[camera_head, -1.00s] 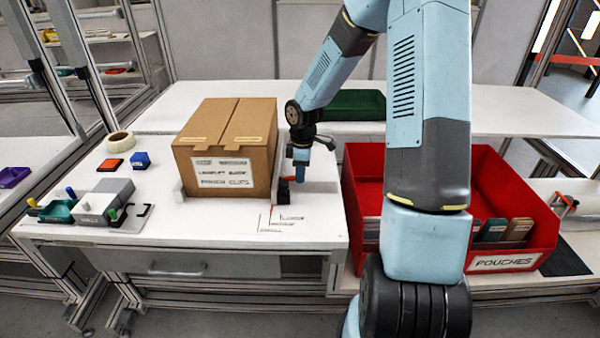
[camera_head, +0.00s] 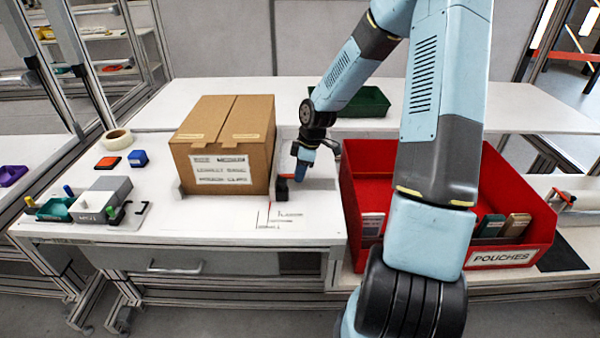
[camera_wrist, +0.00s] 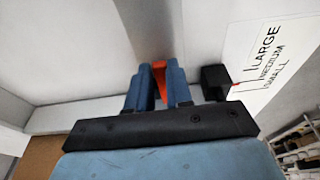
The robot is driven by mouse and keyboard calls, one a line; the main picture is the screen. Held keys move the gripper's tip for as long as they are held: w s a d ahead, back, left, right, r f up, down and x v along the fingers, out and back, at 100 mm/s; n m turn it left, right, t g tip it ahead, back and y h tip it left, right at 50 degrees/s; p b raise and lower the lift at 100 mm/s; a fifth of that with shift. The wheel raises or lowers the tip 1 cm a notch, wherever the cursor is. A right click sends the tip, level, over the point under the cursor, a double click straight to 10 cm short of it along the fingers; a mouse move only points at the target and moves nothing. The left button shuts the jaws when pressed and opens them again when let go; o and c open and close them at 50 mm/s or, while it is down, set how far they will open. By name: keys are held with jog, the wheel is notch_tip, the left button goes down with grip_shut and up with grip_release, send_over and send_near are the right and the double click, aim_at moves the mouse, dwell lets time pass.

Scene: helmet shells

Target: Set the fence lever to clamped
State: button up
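The fence lever (camera_wrist: 159,78) shows as an orange piece in the wrist view. It stands between the two blue fingers of my gripper (camera_wrist: 159,88) and fills the narrow gap, so the fingers look shut on it. In the head view a red-orange bit (camera_head: 286,177) shows just left of my gripper (camera_head: 299,179), whose blue fingers tilt down beside the right end of the fence. A black block (camera_wrist: 215,80) sits beside the lever in the wrist view. The lever's base and the clamp's exact position are hidden.
A cardboard box (camera_head: 215,150) stands close left of my gripper. A red pouch bin (camera_head: 510,215) stands close to the right, and a green tray (camera_head: 362,103) behind. Printed size marks (camera_head: 282,218) lie on the bare table in front.

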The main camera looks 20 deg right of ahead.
jog(key=o, duration=0.4)
jog(key=v, duration=1.3)
jog(key=shift+d+r, duration=0.1)
jog(key=shift+r, duration=0.25)
jog(key=s+a+r+m+t+h, duration=0.1)
jog(key=s+r+m, duration=0.3)
jog(key=s, duration=0.5)
jog(key=s+a+r+m+t, duration=0.1)
jog(key=s+r+m+t, duration=0.1)
jog(key=s+r+m, duration=0.3)
jog(key=s+a+r+m+t+h, duration=0.1)
jog(key=s+r+m, duration=0.4)
jog(key=s+r, duration=0.5)
jog(key=shift+s+a+t+h, duration=0.1)
jog(key=shift+s+t+h, duration=0.2)
jog(key=shift+s, duration=1.35)
